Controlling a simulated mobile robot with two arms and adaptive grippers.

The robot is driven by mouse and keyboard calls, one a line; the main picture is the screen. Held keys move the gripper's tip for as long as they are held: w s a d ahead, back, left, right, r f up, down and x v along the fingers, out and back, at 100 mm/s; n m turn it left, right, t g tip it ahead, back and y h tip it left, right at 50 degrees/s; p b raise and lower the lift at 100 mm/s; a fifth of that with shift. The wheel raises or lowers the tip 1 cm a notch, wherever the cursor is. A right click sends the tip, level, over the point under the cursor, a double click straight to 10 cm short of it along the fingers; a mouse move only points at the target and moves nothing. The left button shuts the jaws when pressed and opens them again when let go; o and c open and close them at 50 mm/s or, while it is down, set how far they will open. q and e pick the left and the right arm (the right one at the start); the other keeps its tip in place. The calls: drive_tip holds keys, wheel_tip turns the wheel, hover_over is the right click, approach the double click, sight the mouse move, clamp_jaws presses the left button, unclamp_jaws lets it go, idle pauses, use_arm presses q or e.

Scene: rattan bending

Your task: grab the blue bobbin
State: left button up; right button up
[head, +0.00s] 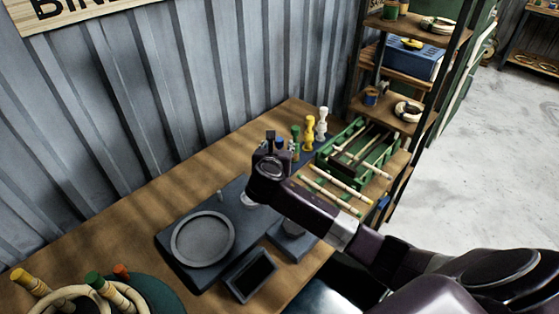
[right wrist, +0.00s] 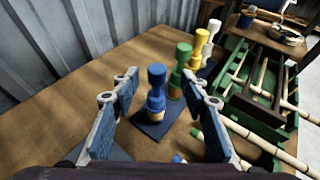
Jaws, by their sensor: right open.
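The blue bobbin (right wrist: 156,92) stands upright at the near end of a row in the right wrist view. It has a blue head and a pale wound band low down. In the head view only a bit of the blue bobbin (head: 280,143) shows behind my right gripper (head: 270,140). My right gripper (right wrist: 155,88) is open and empty, its fingers to the left and right of the blue bobbin in the picture. Contact does not show. My left gripper is not in view.
Behind the blue bobbin stand green (right wrist: 179,68), yellow (right wrist: 198,49) and white (right wrist: 212,35) bobbins. A green rack (right wrist: 245,78) with rattan sticks is on the right. A round grey dish (head: 203,239) lies on the bench nearer me. The corrugated wall is at the left.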

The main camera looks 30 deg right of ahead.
sight(278, 144)
drive_tip(key=shift+w+d+f, duration=0.3)
drive_tip(key=shift+w+f, duration=0.15)
drive_tip(key=shift+w, duration=0.1)
drive_tip(key=shift+w+d+f, duration=0.25)
drive_tip(key=shift+w+f, duration=0.15)
drive_tip(key=shift+w, duration=0.15)
drive_tip(key=shift+p+x, duration=0.3)
drive_tip(key=shift+x, duration=0.95)
drive_tip(key=shift+w+f, duration=0.1)
drive_tip(key=shift+f, duration=0.05)
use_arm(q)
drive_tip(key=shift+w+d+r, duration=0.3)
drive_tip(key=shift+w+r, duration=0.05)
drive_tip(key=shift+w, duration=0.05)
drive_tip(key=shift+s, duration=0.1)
use_arm(e)
drive_tip(key=shift+c, duration=0.5)
drive_tip(key=c, duration=0.8)
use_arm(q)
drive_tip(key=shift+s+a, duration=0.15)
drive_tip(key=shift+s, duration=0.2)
use_arm(e)
clamp_jaws()
